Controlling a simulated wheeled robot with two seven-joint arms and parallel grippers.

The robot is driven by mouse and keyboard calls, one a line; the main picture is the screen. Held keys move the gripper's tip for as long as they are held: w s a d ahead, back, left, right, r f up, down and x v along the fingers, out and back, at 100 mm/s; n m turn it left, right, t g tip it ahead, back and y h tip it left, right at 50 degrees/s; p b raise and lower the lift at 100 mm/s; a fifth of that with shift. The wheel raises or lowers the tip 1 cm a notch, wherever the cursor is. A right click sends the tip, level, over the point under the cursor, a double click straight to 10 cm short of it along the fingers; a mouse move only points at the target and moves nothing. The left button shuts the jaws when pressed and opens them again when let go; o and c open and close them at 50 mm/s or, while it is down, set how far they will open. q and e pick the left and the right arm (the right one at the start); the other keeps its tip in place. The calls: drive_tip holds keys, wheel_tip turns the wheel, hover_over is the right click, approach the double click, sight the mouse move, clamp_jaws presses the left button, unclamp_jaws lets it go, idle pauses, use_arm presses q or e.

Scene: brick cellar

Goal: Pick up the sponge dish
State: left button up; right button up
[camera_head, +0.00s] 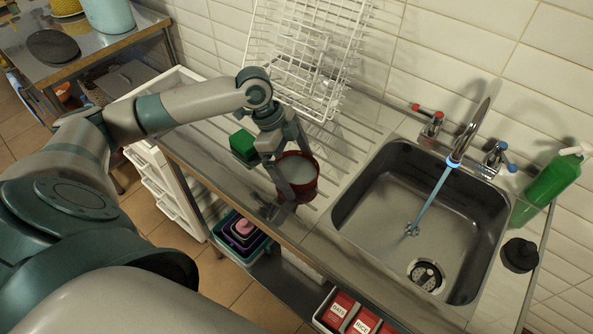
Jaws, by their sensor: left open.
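A round dark-red dish (307,187) with a pale inside stands on the ribbed metal drainboard, left of the sink; I take it to be the sponge dish. My left gripper (297,172) reaches down over it from the upper left. Its jaws are open, with one finger in front of the dish's near left side and covering part of it. The other finger is near the far side; I cannot tell whether either touches. A green block (243,145), perhaps a sponge, lies just left of the gripper. My right gripper is not in view.
A white wire rack (310,55) stands behind the gripper. The steel sink (375,205), with running tap (462,145), is to the right. A green bottle (550,185) and black stopper (520,254) are beyond it. The counter's front edge is close to the dish.

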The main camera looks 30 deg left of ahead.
use_arm(q)
drive_tip(key=c, duration=1.2)
drive_tip(key=shift+o, duration=0.2)
drive_tip(key=shift+r, duration=0.3)
